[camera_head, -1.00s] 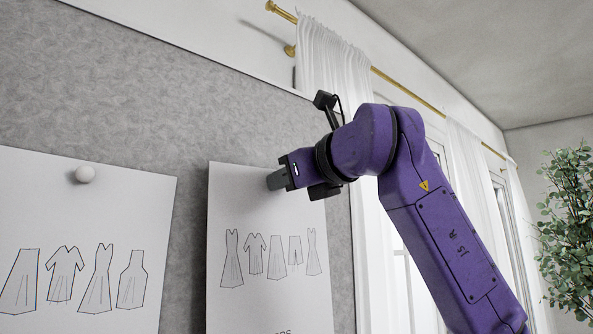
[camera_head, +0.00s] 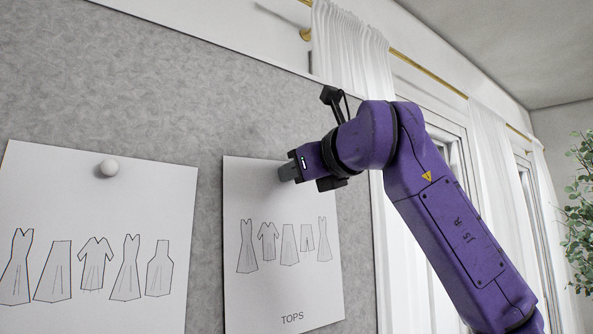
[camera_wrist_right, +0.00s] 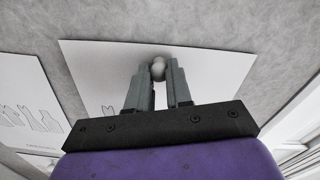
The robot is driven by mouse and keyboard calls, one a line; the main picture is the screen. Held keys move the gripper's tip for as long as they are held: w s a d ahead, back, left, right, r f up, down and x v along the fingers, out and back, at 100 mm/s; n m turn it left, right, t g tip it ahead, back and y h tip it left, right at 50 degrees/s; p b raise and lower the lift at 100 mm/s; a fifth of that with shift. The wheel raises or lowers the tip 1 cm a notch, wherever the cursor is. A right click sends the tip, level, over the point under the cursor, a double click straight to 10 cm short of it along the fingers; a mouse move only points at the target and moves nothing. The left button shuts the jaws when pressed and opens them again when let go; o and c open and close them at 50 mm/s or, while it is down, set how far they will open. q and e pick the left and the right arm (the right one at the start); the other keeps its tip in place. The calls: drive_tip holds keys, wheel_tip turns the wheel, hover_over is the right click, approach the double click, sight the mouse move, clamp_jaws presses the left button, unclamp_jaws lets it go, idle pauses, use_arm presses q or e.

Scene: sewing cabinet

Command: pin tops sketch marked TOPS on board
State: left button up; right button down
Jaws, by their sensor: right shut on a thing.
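The TOPS sketch (camera_head: 265,285), a white sheet with several garment outlines and the word TOPS, is upright against the grey board (camera_head: 150,105). My right gripper (camera_head: 284,172) is at the sheet's upper part, pointing at the board. In the right wrist view its fingers (camera_wrist_right: 158,80) are shut on a white round pin (camera_wrist_right: 158,68) near the sheet's top edge (camera_wrist_right: 110,58). In the head view the pin is hidden by the fingers. I cannot tell whether the pin goes into the board. My left gripper is not in view.
Another sheet with garment sketches (camera_head: 60,200) hangs to the left, held by a white round pin (camera_head: 109,168). White curtains (camera_head: 345,45) on a brass rod (camera_head: 425,70) and a window are right of the board. A plant (camera_head: 580,190) is at the far right.

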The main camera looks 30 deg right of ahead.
drive_tip(key=shift+w, duration=0.15)
idle(0.3)
drive_tip(key=c, duration=1.1)
unclamp_jaws()
drive_tip(key=shift+c, duration=0.2)
drive_tip(key=shift+o, duration=1)
drive_tip(key=shift+w, duration=0.15)
drive_tip(key=s+b, duration=0.3)
drive_tip(key=s, duration=0.7)
drive_tip(key=shift+s, duration=0.25)
